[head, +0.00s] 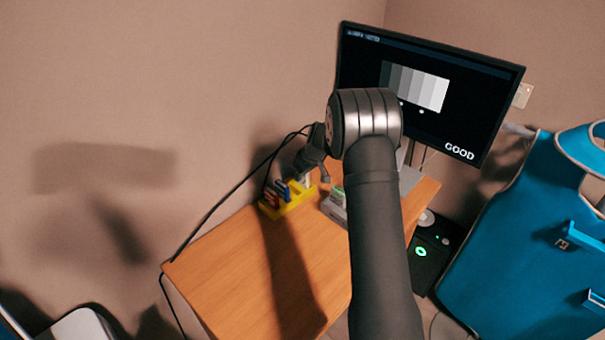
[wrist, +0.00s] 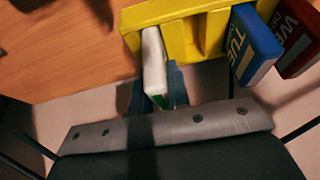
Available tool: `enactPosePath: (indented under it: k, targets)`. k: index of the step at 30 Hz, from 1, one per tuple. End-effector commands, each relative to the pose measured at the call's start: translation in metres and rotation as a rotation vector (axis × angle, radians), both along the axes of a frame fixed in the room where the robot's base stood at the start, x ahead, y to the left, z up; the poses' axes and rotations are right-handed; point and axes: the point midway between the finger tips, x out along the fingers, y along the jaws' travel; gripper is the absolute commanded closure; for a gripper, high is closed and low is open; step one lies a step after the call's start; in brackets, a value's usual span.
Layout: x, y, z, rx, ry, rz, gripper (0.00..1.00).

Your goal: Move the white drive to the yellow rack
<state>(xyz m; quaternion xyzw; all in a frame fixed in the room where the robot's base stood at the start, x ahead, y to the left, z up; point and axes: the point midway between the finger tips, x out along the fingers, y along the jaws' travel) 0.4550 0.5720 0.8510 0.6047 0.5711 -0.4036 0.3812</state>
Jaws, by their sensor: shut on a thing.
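The white drive (wrist: 153,62) is held between the dark fingers of my gripper (wrist: 156,92) in the wrist view. Its far end overlaps the left part of the yellow rack (wrist: 208,32); I cannot tell how deep it sits in a slot. A blue drive (wrist: 254,44) marked TUE and a red drive (wrist: 296,38) stand in the rack to the right. In the head view the yellow rack (head: 289,206) is at the back of the desk, with my gripper over its right end. The fingers and the white drive are hard to make out there.
A wooden desk (head: 240,255) has bare room in front of the rack. A grey box (head: 334,208) stands right of the rack, partly behind my arm. A monitor (head: 432,95) reading GOOD stands behind. A black cable (head: 228,195) hangs along the wall.

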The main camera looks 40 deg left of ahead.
Motion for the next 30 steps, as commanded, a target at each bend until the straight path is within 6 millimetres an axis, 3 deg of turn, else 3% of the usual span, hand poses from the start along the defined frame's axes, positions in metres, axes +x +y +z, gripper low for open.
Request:
enactPosePath:
  k: [16, 17, 20, 26, 27, 30]
  targets:
    - [0.0, 0.0, -0.0082, 0.0, 0.0, 0.0, 1.0]
    - [0.0001, 0.0, -0.0079, 0.0, 0.0, 0.0, 0.78]
    - [0.0, 0.0, -0.0079, 0.0, 0.0, 0.0, 0.58]
    - [0.0, -0.0001, -0.0079, 0.0, 0.0, 0.0, 0.58]
    - [-0.0001, -0.0002, -0.0083, -0.001, 0.0, 0.0, 0.53]
    - [-0.0001, -0.0001, -0.0083, -0.001, 0.0, 0.0, 0.51]
